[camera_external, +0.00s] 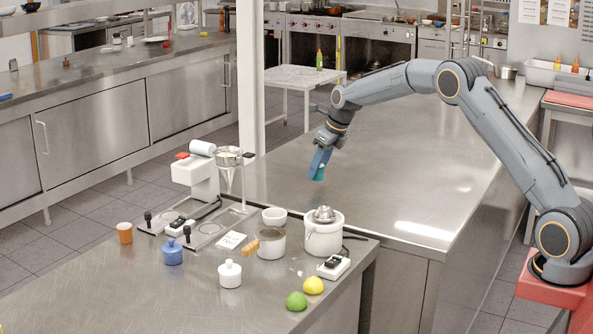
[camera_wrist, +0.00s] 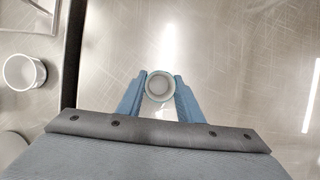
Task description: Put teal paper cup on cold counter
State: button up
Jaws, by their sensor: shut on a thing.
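The teal paper cup (camera_external: 319,174) is between the fingers of my gripper (camera_external: 318,168), low over the steel counter (camera_external: 400,150) behind the front table. In the wrist view the cup (camera_wrist: 160,86) shows from above as a pale round rim with a greenish edge. The two blue fingers of my gripper (camera_wrist: 160,95) close on its sides. Bare steel counter (camera_wrist: 240,60) lies below it. I cannot tell whether the cup's base touches the counter. The fingers hide part of the cup in the external view.
The front table (camera_external: 200,290) holds a white pot (camera_external: 323,235), a white bowl (camera_external: 274,216), a blue jar (camera_external: 172,252), a lime (camera_external: 296,301) and a lemon (camera_external: 313,285). A white post (camera_external: 250,80) stands at the counter's left end. The counter around the cup is clear.

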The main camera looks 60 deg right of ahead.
aim_at(317, 178)
jog(key=shift+f+p, duration=0.4)
jog(key=shift+f, duration=1.3)
jog(key=shift+f, duration=0.1)
jog(key=o, duration=1.1)
